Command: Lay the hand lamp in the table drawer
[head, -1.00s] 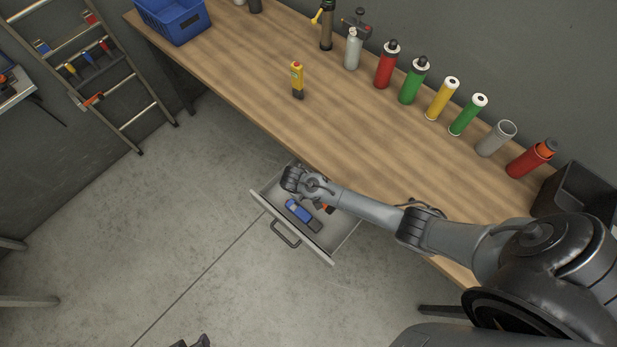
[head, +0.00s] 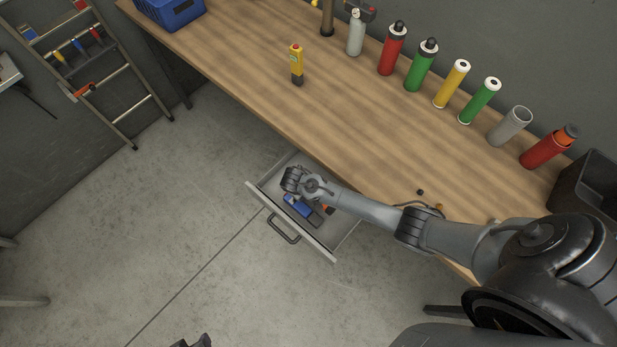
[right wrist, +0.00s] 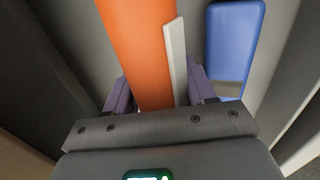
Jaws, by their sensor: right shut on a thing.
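The orange hand lamp (right wrist: 140,50), with a pale strip along one side, is between the fingers of my right gripper (right wrist: 157,95) in the right wrist view. The gripper is shut on it. In the head view my right gripper (head: 312,190) is over the open table drawer (head: 265,192), and only a bit of orange (head: 329,209) shows beside it. The lamp seems low in the drawer; whether it touches the bottom is hidden. A dark piece at the bottom edge of the head view seems to be my left gripper (head: 195,341); its fingers are not clear.
A blue and dark grey object (head: 298,206) lies in the drawer beside the lamp; it also shows in the right wrist view (right wrist: 234,42). Several bottles and tubes line the back. The bench middle is clear.

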